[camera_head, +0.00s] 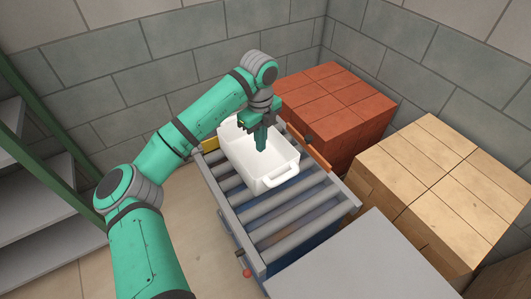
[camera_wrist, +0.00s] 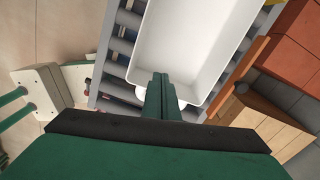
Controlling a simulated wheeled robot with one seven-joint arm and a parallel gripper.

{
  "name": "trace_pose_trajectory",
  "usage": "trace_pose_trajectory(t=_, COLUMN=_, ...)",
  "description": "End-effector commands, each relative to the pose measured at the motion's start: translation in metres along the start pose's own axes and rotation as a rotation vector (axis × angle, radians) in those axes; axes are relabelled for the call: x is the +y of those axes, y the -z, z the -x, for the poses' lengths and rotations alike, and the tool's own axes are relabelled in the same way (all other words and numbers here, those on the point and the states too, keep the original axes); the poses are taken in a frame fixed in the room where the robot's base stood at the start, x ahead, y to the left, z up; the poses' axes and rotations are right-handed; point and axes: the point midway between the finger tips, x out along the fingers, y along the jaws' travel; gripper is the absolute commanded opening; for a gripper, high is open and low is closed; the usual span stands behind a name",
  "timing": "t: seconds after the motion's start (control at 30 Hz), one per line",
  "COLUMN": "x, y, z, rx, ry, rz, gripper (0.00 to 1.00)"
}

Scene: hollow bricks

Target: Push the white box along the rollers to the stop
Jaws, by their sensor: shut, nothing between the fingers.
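The white box (camera_head: 262,172) is an open tub with a handle on its near end. It sits upright on the grey rollers (camera_head: 292,215), toward their far end. I cannot clearly make out the stop.
An orange guide bar (camera_head: 308,146) runs along the right rail, and a yellow piece (camera_head: 210,144) is at the left. Red bricks (camera_head: 335,105) and tan blocks (camera_head: 440,190) stand at the right. A grey surface (camera_head: 365,262) is in front. The nearer rollers are clear.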

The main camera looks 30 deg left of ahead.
Motion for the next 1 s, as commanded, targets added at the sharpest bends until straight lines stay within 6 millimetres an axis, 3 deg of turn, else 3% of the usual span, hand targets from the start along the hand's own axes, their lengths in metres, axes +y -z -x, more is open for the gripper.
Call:
trace_pose_trajectory(t=0.5, x=0.000, y=-0.001, z=-0.092, rx=0.000, ry=0.000, rz=0.000, gripper=0.00)
trace_pose_trajectory(t=0.7, x=0.000, y=0.026, z=-0.091, rx=-0.002, ry=0.001, rz=-0.003, gripper=0.00)
trace_pose_trajectory(t=1.0, x=-0.001, y=0.040, z=-0.090, rx=-0.001, ry=0.002, rz=-0.001, gripper=0.00)
